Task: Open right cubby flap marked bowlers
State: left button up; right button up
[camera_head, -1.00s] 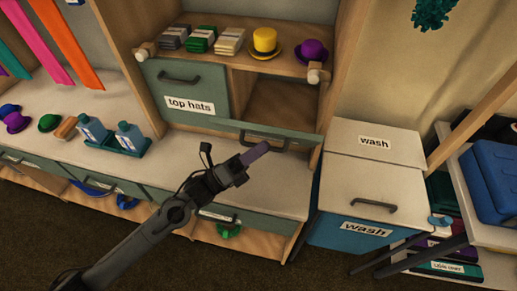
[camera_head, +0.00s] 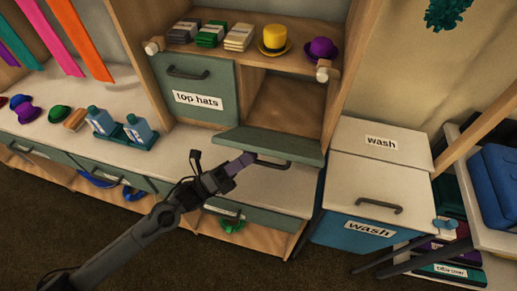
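The right cubby flap (camera_head: 265,144) hangs swung down from its opening, and its handle (camera_head: 272,164) is on the low front side. No bowlers marking is visible on it. The cubby behind it (camera_head: 285,108) is open and looks empty. The left flap (camera_head: 200,80), labelled top hats, is shut. My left gripper (camera_head: 242,162) is at the left end of the right flap's handle, close to or touching it. The fingers are seen side-on, so their gap is not clear. My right gripper is not in view.
A yellow hat (camera_head: 273,40), a purple bowler (camera_head: 320,48) and folded stacks stand on the shelf above. Blue bottles (camera_head: 138,130) stand on the counter to the left. A wash bin (camera_head: 375,190) stands at the right, beside the cabinet.

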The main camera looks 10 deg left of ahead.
pick_arm(q)
jog(key=v, duration=0.4)
jog(key=shift+s+a, duration=0.15)
jog(key=shift+a, duration=0.15)
jog(key=shift+a+f, duration=0.1)
jog(key=s+a+f+b, duration=0.3)
jog(key=a+f+b, duration=0.2)
jog(key=a+f, duration=0.3)
jog(key=shift+a, duration=0.45)
dwell(0.8)
jog(key=shift+f, duration=0.1)
